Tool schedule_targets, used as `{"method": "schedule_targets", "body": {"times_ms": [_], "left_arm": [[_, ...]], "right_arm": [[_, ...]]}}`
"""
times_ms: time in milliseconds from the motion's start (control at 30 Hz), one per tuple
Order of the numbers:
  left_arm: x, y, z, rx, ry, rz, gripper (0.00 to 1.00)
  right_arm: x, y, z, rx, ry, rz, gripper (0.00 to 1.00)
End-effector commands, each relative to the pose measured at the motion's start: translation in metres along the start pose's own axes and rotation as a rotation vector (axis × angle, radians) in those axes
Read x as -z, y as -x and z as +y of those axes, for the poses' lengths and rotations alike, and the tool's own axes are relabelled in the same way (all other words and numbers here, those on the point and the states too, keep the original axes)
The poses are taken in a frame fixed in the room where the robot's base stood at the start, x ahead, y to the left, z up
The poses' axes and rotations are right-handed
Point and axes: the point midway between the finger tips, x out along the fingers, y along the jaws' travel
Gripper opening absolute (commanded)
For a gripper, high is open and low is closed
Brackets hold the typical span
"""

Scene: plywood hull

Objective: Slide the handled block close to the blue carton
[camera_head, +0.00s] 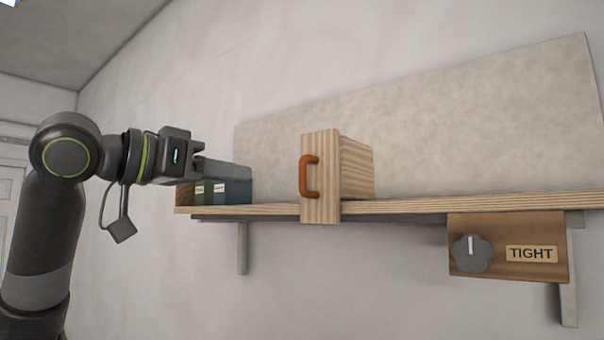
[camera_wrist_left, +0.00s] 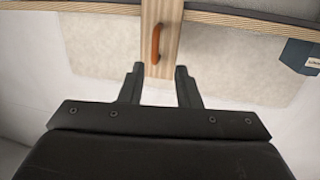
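The handled block (camera_head: 321,205) is a tall pale wooden block with an orange-brown handle (camera_head: 309,177) on its front face. It rests at the shelf's front edge, near the middle of the head view. The blue carton (camera_head: 238,191) stands to its left on the shelf, with a clear gap between them. My left gripper (camera_head: 228,169) appears in front of and above the carton. In the left wrist view my left gripper (camera_wrist_left: 159,78) is open and empty, with the handle (camera_wrist_left: 156,44) beyond its fingertips, apart from them. The carton (camera_wrist_left: 299,53) shows at the right there. My right gripper is not in view.
The wooden shelf (camera_head: 430,206) runs across the wall on brackets. A greenish box (camera_head: 205,191) and a brown one (camera_head: 184,194) stand left of the carton. A wooden panel (camera_head: 497,277) with a grey knob (camera_head: 472,253) and a "TIGHT" label hangs below the shelf's right part.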

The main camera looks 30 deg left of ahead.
Motion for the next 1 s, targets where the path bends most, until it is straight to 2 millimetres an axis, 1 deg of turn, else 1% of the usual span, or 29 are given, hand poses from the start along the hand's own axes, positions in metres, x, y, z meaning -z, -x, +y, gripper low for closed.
{"method": "schedule_targets", "body": {"times_ms": [33,100,167,267,367,467,800,1000], "left_arm": [[0.010,0.015,0.002,-0.003,0.004,0.025,0.30],[0.017,0.028,0.004,-0.010,0.011,0.043,0.30],[0.021,0.034,0.005,-0.014,0.014,0.052,0.30],[0.024,0.032,0.006,-0.017,0.017,0.055,0.30],[0.025,0.019,0.006,-0.019,0.016,0.052,0.30],[0.027,-0.001,0.007,-0.020,0.016,0.050,0.30],[0.033,-0.076,0.008,-0.021,0.016,0.050,0.30],[0.033,-0.112,0.009,-0.019,0.017,0.052,0.30]], "right_arm": [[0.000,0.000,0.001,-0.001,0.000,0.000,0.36],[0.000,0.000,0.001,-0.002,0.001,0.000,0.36],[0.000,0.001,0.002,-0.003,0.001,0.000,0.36],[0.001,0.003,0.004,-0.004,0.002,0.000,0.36],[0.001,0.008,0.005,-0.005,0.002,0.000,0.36],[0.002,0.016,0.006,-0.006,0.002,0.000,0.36],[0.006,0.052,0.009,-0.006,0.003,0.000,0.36],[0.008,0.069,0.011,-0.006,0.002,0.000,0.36]]}}
